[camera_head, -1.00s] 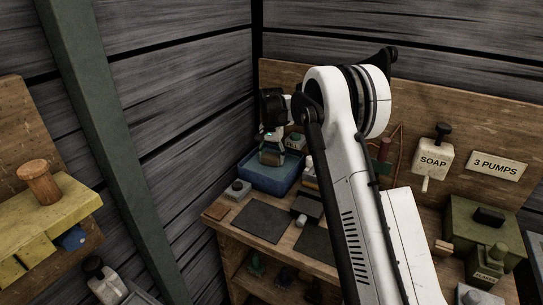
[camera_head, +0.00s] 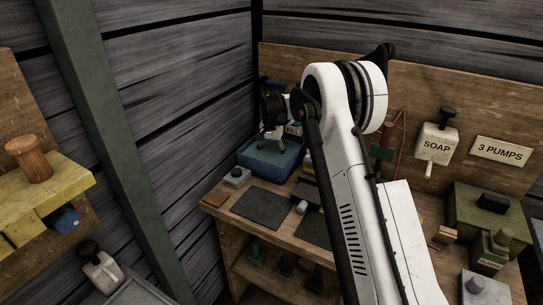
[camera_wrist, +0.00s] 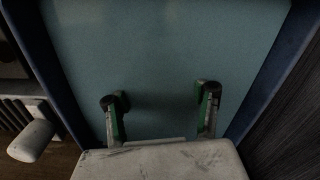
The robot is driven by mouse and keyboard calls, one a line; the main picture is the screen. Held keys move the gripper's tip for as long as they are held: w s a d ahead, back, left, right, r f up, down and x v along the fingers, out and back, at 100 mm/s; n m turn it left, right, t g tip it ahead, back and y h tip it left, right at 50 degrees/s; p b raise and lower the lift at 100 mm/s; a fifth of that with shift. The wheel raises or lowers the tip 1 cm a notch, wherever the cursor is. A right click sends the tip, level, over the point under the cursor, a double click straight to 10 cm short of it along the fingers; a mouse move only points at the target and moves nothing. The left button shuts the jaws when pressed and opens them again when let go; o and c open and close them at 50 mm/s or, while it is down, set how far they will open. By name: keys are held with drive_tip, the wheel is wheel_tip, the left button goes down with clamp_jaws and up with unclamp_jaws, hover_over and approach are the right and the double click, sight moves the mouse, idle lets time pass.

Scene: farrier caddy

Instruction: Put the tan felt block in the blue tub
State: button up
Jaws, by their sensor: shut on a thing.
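The blue tub (camera_head: 262,162) stands on the bench at the back left, against the dark wall. My gripper (camera_head: 272,137) points down over the tub, its fingers at or just inside the opening. In the wrist view, the two green-padded fingers of my gripper (camera_wrist: 160,106) stand apart over the pale blue tub floor (camera_wrist: 160,50), with the dark blue tub walls (camera_wrist: 268,75) on both sides. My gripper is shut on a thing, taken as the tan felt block. I cannot make out the block itself in either view now.
A small grey block with a knob (camera_head: 237,176) stands left of the tub. Dark mats (camera_head: 264,207) lie in front of it, with a small white cylinder (camera_head: 301,207) beside them. A soap dispenser (camera_head: 436,145) hangs on the back board. A green box (camera_head: 487,207) stands at the right.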

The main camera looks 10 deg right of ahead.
sight(271, 154)
drive_tip(key=shift+f+b, duration=0.3)
drive_tip(key=shift+f, duration=0.2)
idle(0.3)
drive_tip(key=o, duration=1.8)
drive_tip(key=shift+c, duration=0.2)
wheel_tip(271, 154, up, 12)
